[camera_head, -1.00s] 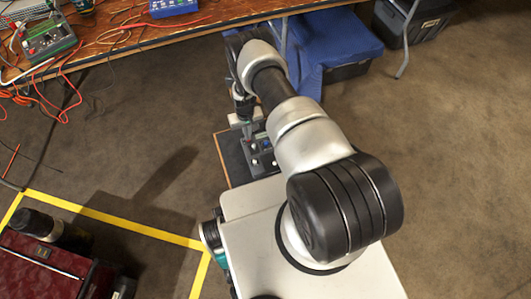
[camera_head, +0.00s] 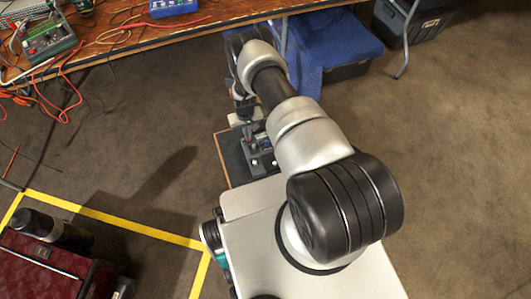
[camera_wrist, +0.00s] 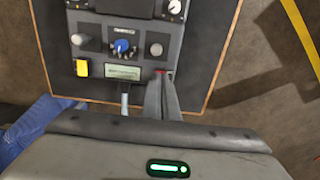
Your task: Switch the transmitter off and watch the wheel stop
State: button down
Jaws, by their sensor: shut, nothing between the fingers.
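The transmitter appears to be the dark grey control box (camera_wrist: 100,45) on a wood-edged dark board; it also shows in the head view (camera_head: 258,152), partly behind my arm. Its panel has a blue knob (camera_wrist: 122,47), grey knobs, a small display (camera_wrist: 122,71) and a yellow button or switch (camera_wrist: 82,68). My gripper (camera_wrist: 162,78) is shut and empty, its tips over the panel's edge right of the display. A small red part (camera_wrist: 160,72) shows at the tips, mostly hidden; I cannot tell whether they touch it. I cannot identify the wheel in either view.
A wooden bench (camera_head: 130,45) with cables and instruments stands at the top left. A blue cloth-covered case (camera_head: 335,45) lies beyond my arm. Yellow floor tape (camera_head: 115,220) and a dark red case (camera_head: 40,270) are at lower left. The floor at right is clear.

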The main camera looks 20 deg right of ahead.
jog(key=shift+f+b, duration=0.7)
jog(key=shift+b, duration=0.1)
jog(key=shift+r, duration=0.1)
notch_tip(320, 180, up, 7)
jog(key=p, duration=0.4)
dwell(0.6)
dwell(0.4)
